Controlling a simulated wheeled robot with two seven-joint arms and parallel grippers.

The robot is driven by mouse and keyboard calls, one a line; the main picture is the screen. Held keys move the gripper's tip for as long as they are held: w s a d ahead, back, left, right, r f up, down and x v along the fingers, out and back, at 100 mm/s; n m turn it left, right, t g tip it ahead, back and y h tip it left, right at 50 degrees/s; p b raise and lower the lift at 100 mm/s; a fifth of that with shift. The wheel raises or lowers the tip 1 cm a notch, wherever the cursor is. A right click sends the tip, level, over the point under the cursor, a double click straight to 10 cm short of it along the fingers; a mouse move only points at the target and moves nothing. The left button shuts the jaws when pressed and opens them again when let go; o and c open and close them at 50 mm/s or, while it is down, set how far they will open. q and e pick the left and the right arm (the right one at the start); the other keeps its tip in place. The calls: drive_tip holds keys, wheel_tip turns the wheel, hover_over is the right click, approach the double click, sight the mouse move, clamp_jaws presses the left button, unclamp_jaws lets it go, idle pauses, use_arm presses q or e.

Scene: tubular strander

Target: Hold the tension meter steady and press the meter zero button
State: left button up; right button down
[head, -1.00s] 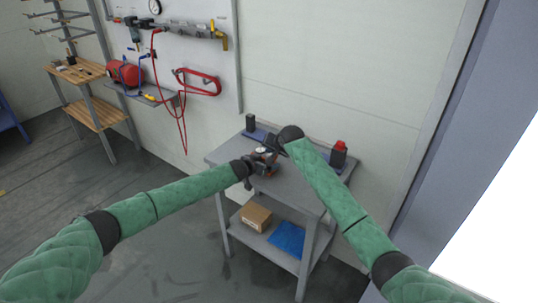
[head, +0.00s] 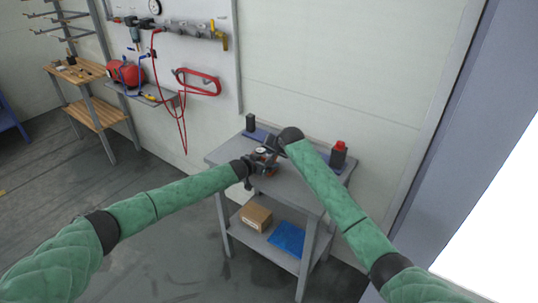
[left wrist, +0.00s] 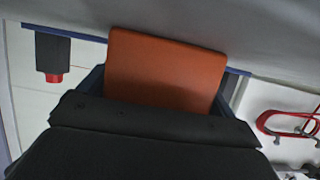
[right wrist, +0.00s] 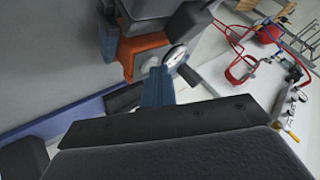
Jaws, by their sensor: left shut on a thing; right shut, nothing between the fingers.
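The tension meter is an orange block with a pale round dial. Its orange body (left wrist: 165,75) fills the middle of the left wrist view, and it also shows in the right wrist view (right wrist: 143,50). My left gripper (head: 258,163) is shut on the meter above the table top. My right gripper (head: 271,149) is shut and empty close to the meter. In the right wrist view its blue fingertips (right wrist: 155,82) point at the meter beside the dial (right wrist: 174,55). I cannot tell whether they touch it. I cannot make out the zero button.
The grey table (head: 288,187) has a black block (head: 250,122) at the back left and a red-capped dark bottle (head: 338,154) at the back right. A cardboard box (head: 256,217) and a blue item (head: 287,238) lie on its lower shelf. The wall stands close behind.

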drive_tip(key=shift+r, duration=0.8)
drive_tip(key=shift+r, duration=0.15)
drive_tip(key=shift+r, duration=2.35)
use_arm(q)
drive_tip(key=o, duration=1)
drive_tip(key=shift+c, duration=0.2)
